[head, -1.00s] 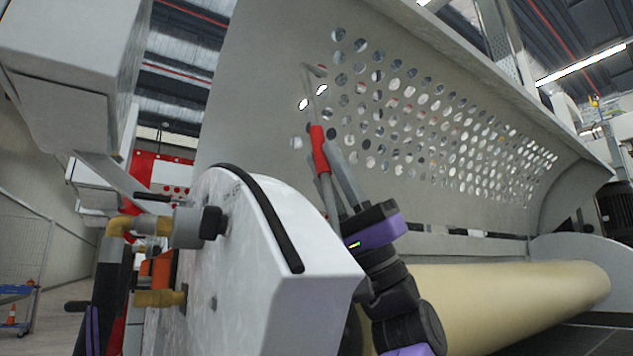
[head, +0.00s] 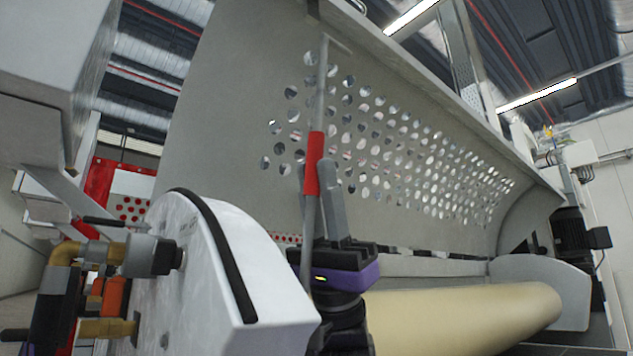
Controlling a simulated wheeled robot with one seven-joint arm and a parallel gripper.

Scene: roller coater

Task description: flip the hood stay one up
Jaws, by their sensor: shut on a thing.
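The hood stay (head: 322,95) is a thin grey rod with a red sleeve (head: 313,163) and a short bent tip at its top. It stands nearly upright in front of the perforated hood (head: 235,95). My gripper (head: 326,195) is shut on the stay at the red sleeve, with its grey fingers beside the rod and its purple and black body below. The rod's tip is near the hood's upper edge in the picture; I cannot tell whether it touches. The stay's lower end is hidden behind my gripper and the white end housing.
The white end housing (head: 225,270) with a black curved strip stands close on the left of my gripper. Brass fittings (head: 100,328) and a grey valve stick out at its left. The cream roller (head: 470,315) lies to the right under the hood.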

